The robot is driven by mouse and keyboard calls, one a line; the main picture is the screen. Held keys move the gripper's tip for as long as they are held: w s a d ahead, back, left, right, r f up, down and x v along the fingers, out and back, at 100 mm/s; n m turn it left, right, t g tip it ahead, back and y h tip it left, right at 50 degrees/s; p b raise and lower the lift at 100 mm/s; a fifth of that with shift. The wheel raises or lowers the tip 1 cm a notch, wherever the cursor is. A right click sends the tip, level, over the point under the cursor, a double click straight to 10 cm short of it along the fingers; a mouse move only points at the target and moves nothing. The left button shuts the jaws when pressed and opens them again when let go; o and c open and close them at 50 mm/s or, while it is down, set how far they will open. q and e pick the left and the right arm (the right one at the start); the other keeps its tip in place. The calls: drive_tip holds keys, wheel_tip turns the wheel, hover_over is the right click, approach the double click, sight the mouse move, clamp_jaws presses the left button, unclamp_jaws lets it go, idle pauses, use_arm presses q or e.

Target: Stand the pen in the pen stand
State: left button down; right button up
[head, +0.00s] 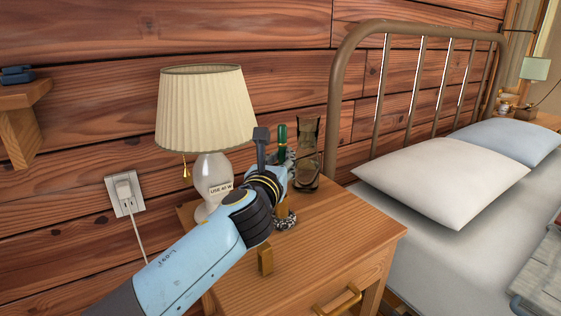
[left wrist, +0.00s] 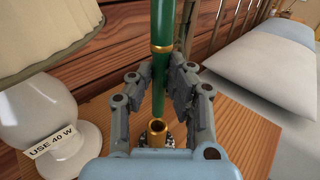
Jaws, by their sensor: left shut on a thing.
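My left gripper (head: 281,165) is above the nightstand and shut on the pen (head: 282,134), which is green with a gold band. The pen is held close to upright; it also shows between the fingers in the left wrist view (left wrist: 163,75). The pen stand, a short brass tube (head: 283,212) on a dark, speckled base, stands on the nightstand below the gripper. In the left wrist view the tube's open mouth (left wrist: 157,127) shows just under the pen's lower end. I cannot tell whether that end is above or behind the mouth. My right gripper is not in view.
A lamp (head: 206,108) with a pleated shade stands left of the gripper, close to it. A brownish glass vessel (head: 307,150) stands behind to the right. A small brass piece (head: 265,259) is near the front edge. The nightstand top (head: 350,228) is clear at right, beside the bed.

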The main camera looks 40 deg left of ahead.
sight(281, 146)
use_arm(q)
drive_tip(key=shift+f+b, duration=2.5)
drive_tip(key=shift+f, duration=0.95)
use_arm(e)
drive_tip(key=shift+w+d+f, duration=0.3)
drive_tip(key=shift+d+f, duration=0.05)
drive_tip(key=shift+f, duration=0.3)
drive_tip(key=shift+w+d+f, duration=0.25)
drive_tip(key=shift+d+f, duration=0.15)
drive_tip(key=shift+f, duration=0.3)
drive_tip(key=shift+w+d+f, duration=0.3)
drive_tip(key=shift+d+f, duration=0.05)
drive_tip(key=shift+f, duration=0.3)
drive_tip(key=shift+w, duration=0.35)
use_arm(q)
drive_tip(key=c, duration=1.2)
unclamp_jaws()
wheel_tip(281, 146, up, 10)
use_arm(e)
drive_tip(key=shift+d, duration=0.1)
